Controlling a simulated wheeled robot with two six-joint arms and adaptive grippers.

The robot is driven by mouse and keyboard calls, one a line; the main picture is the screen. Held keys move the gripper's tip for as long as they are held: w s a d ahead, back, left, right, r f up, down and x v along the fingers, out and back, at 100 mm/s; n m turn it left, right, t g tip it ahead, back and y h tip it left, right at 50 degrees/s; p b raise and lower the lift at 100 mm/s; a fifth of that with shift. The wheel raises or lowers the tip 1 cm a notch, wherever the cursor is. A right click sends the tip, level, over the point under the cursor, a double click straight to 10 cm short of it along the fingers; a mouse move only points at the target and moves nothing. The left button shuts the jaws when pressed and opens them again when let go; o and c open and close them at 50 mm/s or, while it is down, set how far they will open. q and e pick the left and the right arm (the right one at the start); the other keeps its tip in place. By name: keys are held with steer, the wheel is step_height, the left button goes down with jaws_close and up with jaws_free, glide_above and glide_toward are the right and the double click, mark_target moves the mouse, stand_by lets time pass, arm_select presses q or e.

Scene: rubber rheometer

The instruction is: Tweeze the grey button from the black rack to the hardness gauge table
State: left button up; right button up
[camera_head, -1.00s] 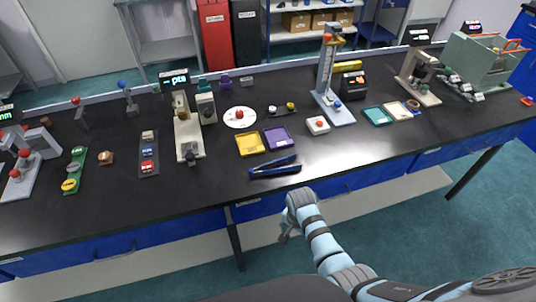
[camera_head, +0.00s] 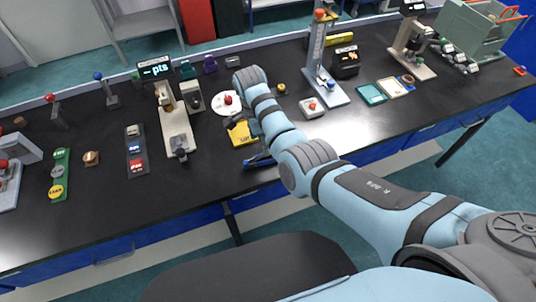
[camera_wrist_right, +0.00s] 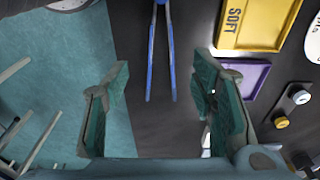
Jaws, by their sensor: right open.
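The black rack (camera_head: 137,152) lies on the left part of the bench and holds a greyish button (camera_head: 133,131) at its far end, then a blue and a red one. The hardness gauge (camera_head: 178,128) stands right of it, beside a "pts" display. Blue tweezers (camera_head: 259,163) lie near the bench's front edge, partly hidden by my right arm. In the right wrist view the tweezers (camera_wrist_right: 161,60) show between and beyond the fingers, prongs toward me. My left gripper is out of view.
A yellow tray (camera_head: 243,134) marked SOFT in the right wrist view (camera_wrist_right: 257,22) and a purple tray (camera_wrist_right: 243,77) lie beside the tweezers. A green rack (camera_head: 61,176) with buttons is at left. A stand (camera_head: 319,85) and a white box (camera_head: 312,107) are to the right.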

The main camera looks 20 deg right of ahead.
mark_target(263, 156)
steer(key=f+b, duration=0.4)
steer(key=f, duration=0.1)
steer(key=f+b, duration=0.2)
steer(key=f, duration=0.1)
steer(key=shift+d, duration=0.25)
steer(key=shift+w+f+b, duration=0.15)
steer(key=shift+f+b, duration=0.15)
steer(key=shift+f, duration=0.3)
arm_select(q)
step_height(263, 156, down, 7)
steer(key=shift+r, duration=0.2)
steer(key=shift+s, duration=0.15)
arm_select(e)
steer(key=shift+r, duration=0.1)
steer(key=c, duration=0.7)
arm_select(q)
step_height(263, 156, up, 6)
steer(key=p, duration=0.6)
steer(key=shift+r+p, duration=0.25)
steer(key=shift+p, duration=0.05)
arm_select(e)
steer(key=shift+r, duration=6)
